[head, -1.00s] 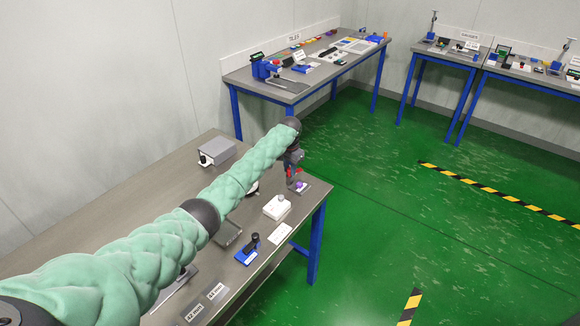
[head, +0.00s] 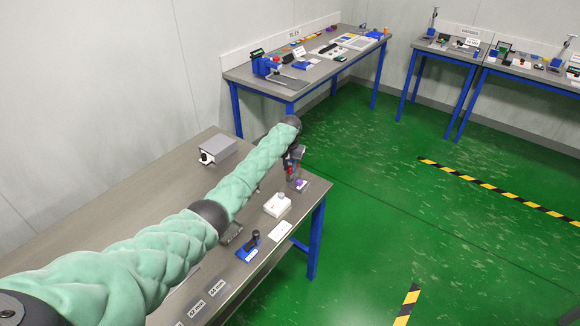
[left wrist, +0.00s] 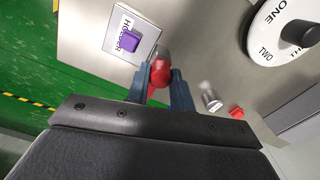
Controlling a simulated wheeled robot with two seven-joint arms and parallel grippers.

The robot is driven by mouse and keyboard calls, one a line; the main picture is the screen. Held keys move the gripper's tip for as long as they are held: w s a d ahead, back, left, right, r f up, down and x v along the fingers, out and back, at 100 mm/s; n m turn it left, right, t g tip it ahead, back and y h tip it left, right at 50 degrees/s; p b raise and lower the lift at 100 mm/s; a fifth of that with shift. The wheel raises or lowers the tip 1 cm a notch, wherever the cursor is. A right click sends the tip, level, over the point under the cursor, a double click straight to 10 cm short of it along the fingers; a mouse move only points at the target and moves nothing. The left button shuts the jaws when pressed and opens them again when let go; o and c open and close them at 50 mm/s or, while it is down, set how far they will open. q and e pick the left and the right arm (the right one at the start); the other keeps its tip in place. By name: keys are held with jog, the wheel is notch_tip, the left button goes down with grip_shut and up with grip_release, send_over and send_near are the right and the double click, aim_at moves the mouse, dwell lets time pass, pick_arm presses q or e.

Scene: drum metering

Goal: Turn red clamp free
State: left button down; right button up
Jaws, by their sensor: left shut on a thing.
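A red clamp piece (left wrist: 160,72) with a rounded knob end sits between the blue-grey fingers of my left gripper (left wrist: 160,88) in the left wrist view. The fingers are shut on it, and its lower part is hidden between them. In the head view my left gripper (head: 292,170) is small and dark at the far right end of the near table, partly hidden by my arm. A metal cylinder (left wrist: 211,98) and a small red piece (left wrist: 237,112) are right of the fingers in the left wrist view. My right gripper is not in view.
A purple block (left wrist: 122,43) lies on a labelled white plate (left wrist: 150,38) close to the gripper. A white box (head: 277,207) and a blue device (head: 248,250) stand along the near table's edge.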

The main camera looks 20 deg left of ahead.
aim_at(290, 167)
pick_arm(q)
jog(key=c, duration=1.2)
grip_release()
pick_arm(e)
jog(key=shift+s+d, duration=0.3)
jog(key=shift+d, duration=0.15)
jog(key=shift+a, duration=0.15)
pick_arm(q)
jog(key=shift+r, duration=0.25)
notch_tip(290, 167, up, 2)
jog(key=shift+r+b, duration=0.1)
jog(key=shift+b, duration=0.75)
notch_tip(290, 167, up, 4)
jog(key=shift+w+r+b, duration=0.1)
jog(key=shift+b, duration=0.7)
jog(key=shift+r, duration=0.5)
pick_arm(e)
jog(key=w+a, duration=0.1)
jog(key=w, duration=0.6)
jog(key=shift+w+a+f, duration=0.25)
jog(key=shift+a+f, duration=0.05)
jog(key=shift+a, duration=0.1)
